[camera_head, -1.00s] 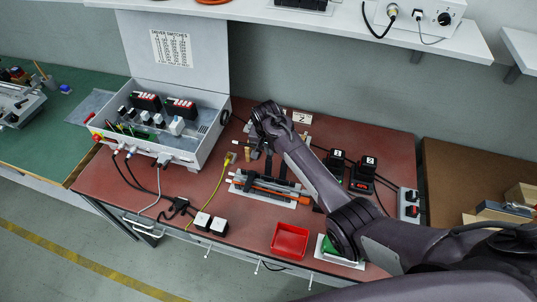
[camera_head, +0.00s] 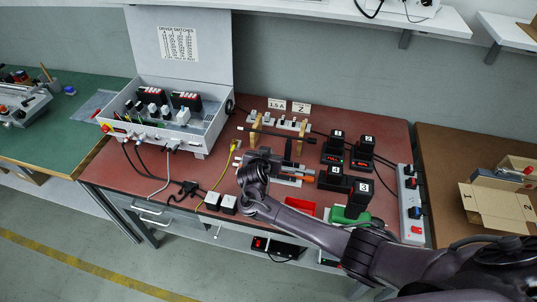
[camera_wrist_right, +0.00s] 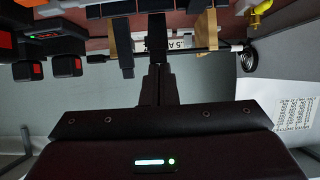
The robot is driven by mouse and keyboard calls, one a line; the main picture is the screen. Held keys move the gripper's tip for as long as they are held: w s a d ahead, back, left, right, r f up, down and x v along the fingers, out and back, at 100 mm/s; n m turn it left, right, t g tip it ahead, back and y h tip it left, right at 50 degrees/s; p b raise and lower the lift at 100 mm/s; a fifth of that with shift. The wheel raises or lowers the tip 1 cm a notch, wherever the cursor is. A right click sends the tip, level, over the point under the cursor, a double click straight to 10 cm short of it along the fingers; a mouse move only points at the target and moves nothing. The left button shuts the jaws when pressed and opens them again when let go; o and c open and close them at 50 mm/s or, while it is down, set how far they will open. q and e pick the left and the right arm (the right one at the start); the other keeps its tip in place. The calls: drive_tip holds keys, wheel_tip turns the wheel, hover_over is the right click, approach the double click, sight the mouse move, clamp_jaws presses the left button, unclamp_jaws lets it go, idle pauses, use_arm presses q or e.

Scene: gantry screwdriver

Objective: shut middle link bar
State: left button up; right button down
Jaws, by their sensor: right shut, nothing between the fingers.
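My right gripper (camera_head: 258,160) is over the front part of the fixture on the red bench, and its fingers are hard to make out there. In the right wrist view its two dark fingers (camera_wrist_right: 157,72) are together with nothing between them. A thin black bar (camera_head: 283,135) runs between two wooden posts behind the gripper. It also shows in the right wrist view (camera_wrist_right: 187,50), past the fingertips. A pale strip with several small parts (camera_head: 272,122) lies behind the bar. I cannot tell which part is the middle link bar, or whether it is shut. My left gripper is not in view.
An open grey switch box (camera_head: 205,143) stands at the left. Several black numbered units (camera_head: 334,148) and a power strip (camera_head: 411,205) are at the right. A yellow cable (camera_head: 222,175) runs left of the gripper.

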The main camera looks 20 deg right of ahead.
drive_tip(key=f+b, duration=0.1)
drive_tip(key=s+f+t+h, duration=0.1)
drive_tip(key=a+f+t+b, duration=0.1)
drive_tip(key=shift+s+b, duration=0.25)
drive_tip(key=shift+b, duration=0.1)
drive_tip(key=shift+s+a+f+b, duration=0.4)
drive_tip(key=shift+s+f+b, duration=0.2)
drive_tip(key=shift+f+b, duration=0.3)
drive_tip(key=shift+s+a+f+b, duration=0.15)
drive_tip(key=shift+f+b, duration=0.2)
drive_tip(key=shift+b, duration=0.1)
